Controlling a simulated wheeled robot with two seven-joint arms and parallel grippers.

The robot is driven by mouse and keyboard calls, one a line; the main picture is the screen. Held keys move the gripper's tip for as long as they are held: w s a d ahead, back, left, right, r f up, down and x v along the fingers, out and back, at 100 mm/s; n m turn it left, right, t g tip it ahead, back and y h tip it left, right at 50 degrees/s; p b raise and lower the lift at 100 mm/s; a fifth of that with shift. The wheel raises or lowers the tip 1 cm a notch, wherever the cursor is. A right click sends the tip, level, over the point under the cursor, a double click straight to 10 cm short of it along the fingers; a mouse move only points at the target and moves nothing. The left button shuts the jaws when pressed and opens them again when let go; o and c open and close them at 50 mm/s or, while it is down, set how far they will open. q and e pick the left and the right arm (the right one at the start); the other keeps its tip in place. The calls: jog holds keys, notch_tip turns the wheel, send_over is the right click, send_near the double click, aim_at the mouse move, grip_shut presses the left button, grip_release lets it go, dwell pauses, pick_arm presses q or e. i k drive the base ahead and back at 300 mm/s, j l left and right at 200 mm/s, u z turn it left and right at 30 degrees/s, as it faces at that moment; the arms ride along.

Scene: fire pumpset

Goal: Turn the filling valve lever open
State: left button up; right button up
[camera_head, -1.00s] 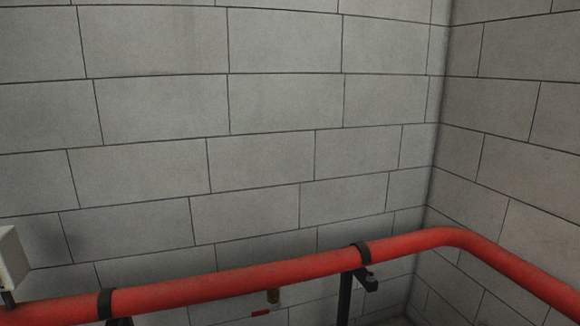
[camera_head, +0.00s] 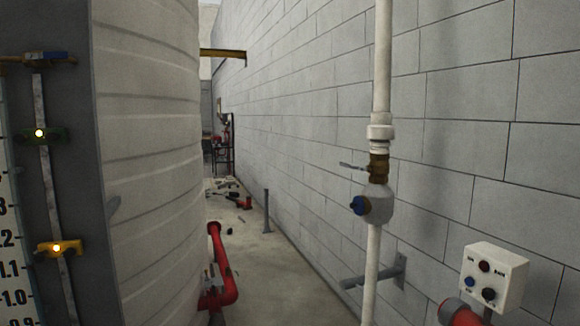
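A brass valve (camera_head: 378,168) sits on a white vertical pipe (camera_head: 382,60) in front of the block wall, right of the picture's middle. Its thin grey lever (camera_head: 353,166) sticks out to the left, roughly level. Neither of my grippers is in view.
A large ribbed white tank (camera_head: 150,150) stands at left, with a level gauge (camera_head: 50,180) beside it. A concrete aisle (camera_head: 262,270) runs between tank and wall, with scattered objects farther back.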

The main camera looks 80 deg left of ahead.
aim_at(343, 164)
jog(key=u, duration=1.85)
jog(key=i+l+u, duration=0.35)
jog(key=i+u, duration=0.2)
jog(key=i+j+z, duration=0.15)
jog(key=z, duration=0.25)
jog(key=i+j+z, duration=0.15)
jog(key=z, duration=0.25)
